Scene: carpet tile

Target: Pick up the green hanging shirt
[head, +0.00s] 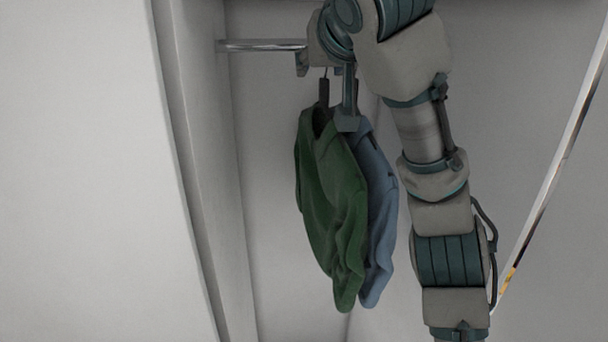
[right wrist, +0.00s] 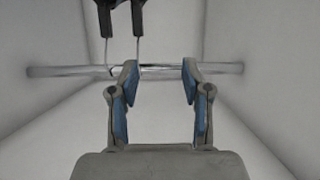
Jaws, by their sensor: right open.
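The green shirt (head: 332,200) hangs in the head view, left of and partly in front of a blue shirt (head: 382,210). A dark hanger (head: 323,92) holds its top. My right gripper (head: 325,64) is at the rod, just above the shirts, and partly overlapped by my arm. In the right wrist view the right gripper (right wrist: 160,80) is open, with nothing clearly held. Two dark hangers (right wrist: 106,20) with thin hooks show at the rod, one hook close to the left fingertip. The shirt cloth is not visible in that view. My left gripper is not in view.
The chrome rod (head: 262,45) runs across the closet and also shows in the right wrist view (right wrist: 65,71). A pale panel (head: 90,180) stands at the left. A shiny edge (head: 550,175) slants along the right. The space below the shirts looks clear.

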